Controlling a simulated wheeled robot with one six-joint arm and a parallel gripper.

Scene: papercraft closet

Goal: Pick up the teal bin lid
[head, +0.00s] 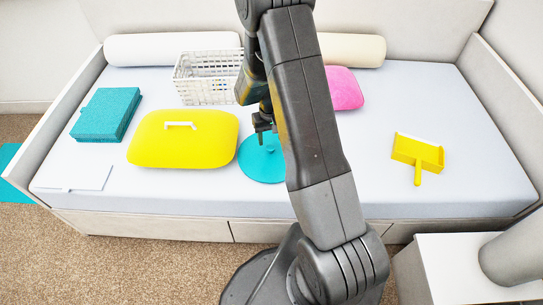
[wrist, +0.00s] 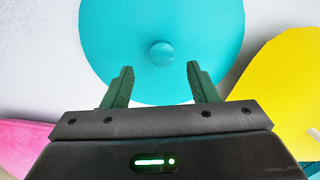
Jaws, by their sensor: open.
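The teal bin lid (head: 262,160) is a flat round disc lying on the white mattress, partly hidden behind my arm in the head view. In the wrist view the teal lid (wrist: 200,28) fills the upper middle, with a small round teal knob (wrist: 161,54) at its centre. My gripper (head: 265,138) is over the lid. In the wrist view my gripper (wrist: 159,76) is open and empty, its two fingers apart on either side below the knob. The knob lies slightly beyond the fingertips, roughly midway between them. I cannot tell the height gap.
A yellow lid with a white handle (head: 190,148) lies close left of the teal lid. A white basket (head: 205,80), a pink cushion (head: 345,92) and bolsters are behind. A teal folded block (head: 105,115) is far left, a yellow dustpan (head: 418,153) right. Mattress around the dustpan is clear.

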